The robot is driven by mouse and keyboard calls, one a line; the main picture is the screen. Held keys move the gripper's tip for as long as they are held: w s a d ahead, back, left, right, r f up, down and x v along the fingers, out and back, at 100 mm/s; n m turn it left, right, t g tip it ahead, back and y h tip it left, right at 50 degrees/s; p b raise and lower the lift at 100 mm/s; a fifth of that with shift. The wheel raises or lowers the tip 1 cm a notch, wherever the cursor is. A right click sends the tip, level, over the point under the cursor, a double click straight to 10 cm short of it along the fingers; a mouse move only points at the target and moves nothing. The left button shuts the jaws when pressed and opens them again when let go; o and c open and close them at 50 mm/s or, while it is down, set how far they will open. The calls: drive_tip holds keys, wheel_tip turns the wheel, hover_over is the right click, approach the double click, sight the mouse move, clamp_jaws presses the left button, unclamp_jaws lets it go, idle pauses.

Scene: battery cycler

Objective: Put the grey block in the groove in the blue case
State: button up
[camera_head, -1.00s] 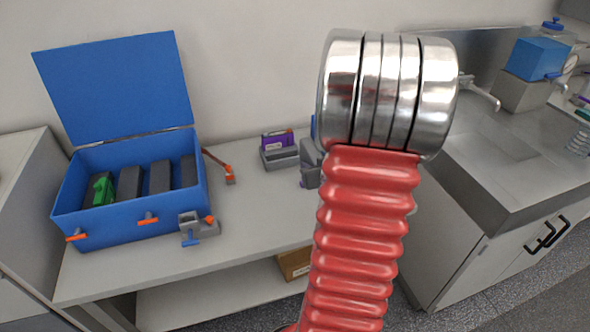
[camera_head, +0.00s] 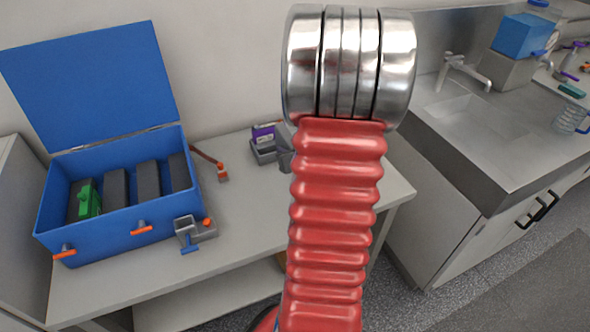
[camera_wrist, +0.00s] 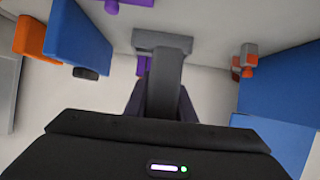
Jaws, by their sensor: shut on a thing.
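The blue case (camera_head: 120,219) stands open at the left of the bench in the head view, its lid raised at the back. Several dark grey blocks (camera_head: 148,181) stand in a row inside it. A green piece (camera_head: 88,201) sits at the leftmost one. In the wrist view my gripper (camera_wrist: 162,98) is shut on a grey block (camera_wrist: 166,72), which sticks out ahead of the fingers and has a wider far end. My arm hides the gripper and the held block in the head view. A blue surface (camera_wrist: 285,85) shows at the right of the wrist view.
A grey clamp (camera_head: 196,230) with orange and blue parts is at the case's front right corner. An orange-ended lever (camera_head: 221,172) is right of the case. A purple and grey item (camera_head: 264,147) stands farther back. A sink counter (camera_head: 470,150) is at right.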

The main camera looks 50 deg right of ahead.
drive_tip(key=shift+f, duration=2.55)
drive_tip(key=shift+f, duration=2.05)
drive_tip(key=shift+f, duration=0.1)
drive_tip(key=o, duration=1)
